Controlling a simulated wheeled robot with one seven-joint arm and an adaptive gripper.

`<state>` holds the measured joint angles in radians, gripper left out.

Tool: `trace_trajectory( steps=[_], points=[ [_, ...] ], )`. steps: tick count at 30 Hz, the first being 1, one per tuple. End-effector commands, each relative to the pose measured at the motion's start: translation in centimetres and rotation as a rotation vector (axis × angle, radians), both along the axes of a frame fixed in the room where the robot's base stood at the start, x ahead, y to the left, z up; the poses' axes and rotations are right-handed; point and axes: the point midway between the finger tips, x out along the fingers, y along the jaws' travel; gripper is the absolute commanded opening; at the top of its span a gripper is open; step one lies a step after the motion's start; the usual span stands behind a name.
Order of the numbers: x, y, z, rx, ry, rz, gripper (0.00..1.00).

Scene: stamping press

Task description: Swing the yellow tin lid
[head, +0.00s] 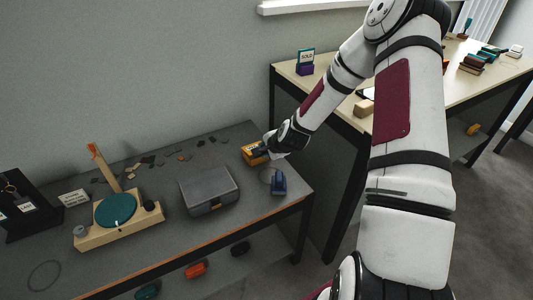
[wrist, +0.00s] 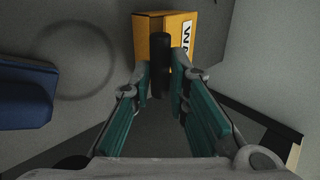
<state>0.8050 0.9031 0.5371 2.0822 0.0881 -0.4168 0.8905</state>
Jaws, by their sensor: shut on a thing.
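The yellow tin (head: 250,158) is on the far right part of the grey table; in the wrist view its yellow face (wrist: 146,44) shows with part of a white label. My gripper (head: 268,147) is at the tin from the right. In the wrist view my gripper (wrist: 162,88) is shut on a dark upright bar (wrist: 160,60), which stands in front of the yellow face. The fingers lie on both sides of the bar. Whether the lid is raised or closed cannot be told.
A blue object (head: 279,184) stands near the tin; it also shows in the wrist view (wrist: 24,95). A grey case (head: 208,190) lies left. A wooden press with a teal disc (head: 116,210) is further left. Small scattered pieces (head: 148,160) lie along the back.

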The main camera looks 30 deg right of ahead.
Motion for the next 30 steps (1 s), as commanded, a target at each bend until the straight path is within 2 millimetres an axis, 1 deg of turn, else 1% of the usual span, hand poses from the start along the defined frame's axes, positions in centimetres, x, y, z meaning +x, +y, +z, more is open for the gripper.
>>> trace_trajectory(
  steps=[1, 7, 10, 18, 30],
  points=[
    [-0.1, 0.1, -0.9, 0.004, 0.006, 0.002, 0.00],
    [-0.2, 0.1, -2.4, 0.005, 0.004, 0.000, 0.00],
    [-0.4, 0.0, -3.0, 0.008, -0.045, -0.001, 0.00],
    [-0.5, 0.1, -3.6, 0.006, -0.110, 0.001, 0.00],
    [-0.8, 0.1, -4.0, 0.007, -0.111, 0.000, 0.00]
  ],
)
